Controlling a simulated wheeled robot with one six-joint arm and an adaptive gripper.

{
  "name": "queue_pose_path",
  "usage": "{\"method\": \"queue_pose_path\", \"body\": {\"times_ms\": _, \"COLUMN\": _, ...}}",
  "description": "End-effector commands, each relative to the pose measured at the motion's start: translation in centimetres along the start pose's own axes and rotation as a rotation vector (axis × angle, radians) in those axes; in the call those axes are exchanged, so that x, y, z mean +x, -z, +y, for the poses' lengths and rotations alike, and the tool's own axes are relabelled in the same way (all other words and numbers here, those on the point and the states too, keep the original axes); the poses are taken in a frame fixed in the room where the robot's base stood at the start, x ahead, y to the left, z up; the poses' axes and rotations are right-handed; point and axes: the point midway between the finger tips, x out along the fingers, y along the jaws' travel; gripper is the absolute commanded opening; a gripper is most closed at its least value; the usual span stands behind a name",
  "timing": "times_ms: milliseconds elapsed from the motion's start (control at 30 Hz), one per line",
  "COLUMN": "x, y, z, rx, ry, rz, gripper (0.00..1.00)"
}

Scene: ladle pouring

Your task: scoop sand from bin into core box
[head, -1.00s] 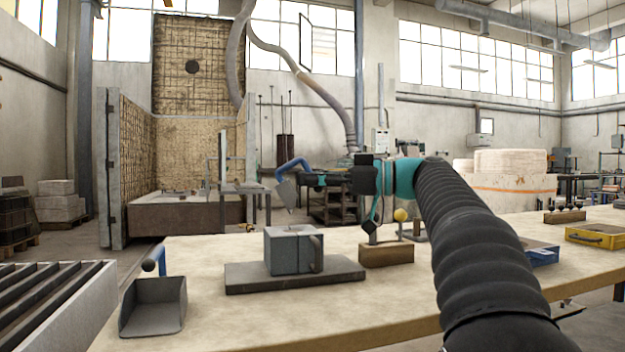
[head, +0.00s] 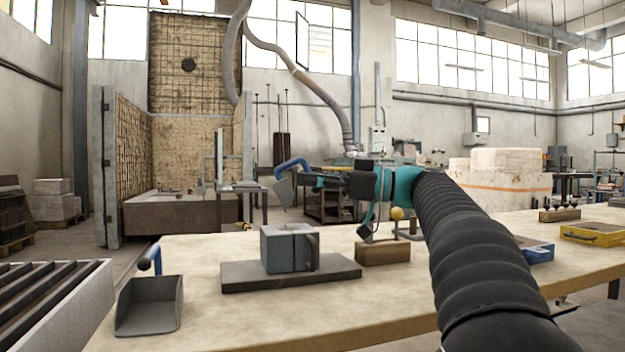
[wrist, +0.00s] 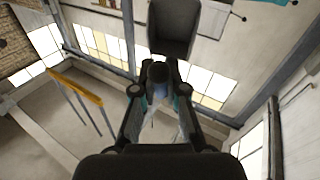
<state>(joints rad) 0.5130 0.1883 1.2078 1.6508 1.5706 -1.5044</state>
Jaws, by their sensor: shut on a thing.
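My gripper (head: 312,181) is shut on the blue handle (head: 291,163) of a grey scoop (head: 285,191). The scoop hangs steeply tilted, its narrow end down, and appears above the grey core box (head: 278,254) with a gap between them. In the wrist view my gripper (wrist: 158,90) holds the handle, and the dark scoop pan (wrist: 173,28) lies beyond it. The core box stands on a dark plate (head: 335,273) on the table. I cannot see sand in the scoop or inside the box. I cannot tell which container is the sand bin.
A second grey scoop (head: 150,306) with a blue handle lies at the table's left end. A wooden block (head: 383,252) with a yellow knob stands right of the plate. A blue tray (head: 540,256) and yellow tray (head: 597,236) are at the right. The table front is clear.

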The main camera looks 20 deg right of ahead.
Motion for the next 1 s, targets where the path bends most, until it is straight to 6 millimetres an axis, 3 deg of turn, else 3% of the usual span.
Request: {"method": "queue_pose_path", "body": {"times_ms": 1000, "x": 0.2, "y": 2.0, "z": 0.2, "rx": -0.119, "ry": 0.065, "rz": -0.534, "gripper": 0.00}}
